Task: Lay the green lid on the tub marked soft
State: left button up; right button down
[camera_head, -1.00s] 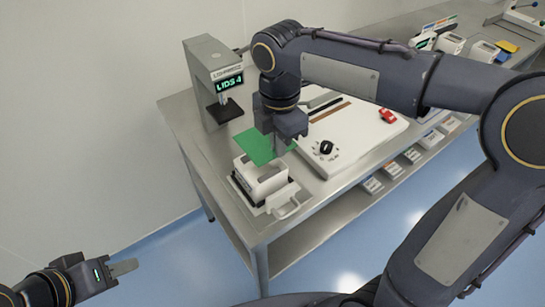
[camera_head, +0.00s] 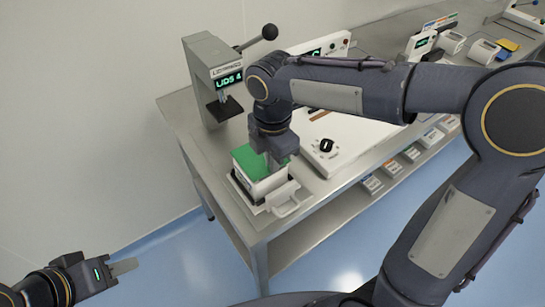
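The green lid (camera_head: 247,161) is over the top of a white tub (camera_head: 268,186) at the near left corner of the steel table. It looks level and very close to the rim; I cannot tell whether it rests fully on it. No soft marking is readable on the tub. My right gripper (camera_head: 273,161) points down at the lid's right edge, seemingly shut on it, its fingertips partly hidden. My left gripper (camera_head: 124,267) is low at the left, away from the table, seen edge-on, so its opening is unclear.
The tub sits in a holder with a pale handle (camera_head: 287,205) at the front. A grey press (camera_head: 212,75) with a green display and black-knobbed lever stands behind. A white board (camera_head: 345,145) lies to the right, partly behind my arm. Small boxes (camera_head: 392,168) sit on the lower shelf.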

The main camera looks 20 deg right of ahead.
jog(key=shift+f, duration=0.2)
jog(key=c, duration=1.6)
grip_release()
jog(key=shift+r, duration=0.1)
notch_tip(320, 180, up, 13)
jog(key=shift+d+r+p, duration=0.1)
jog(key=shift+p, duration=0.5)
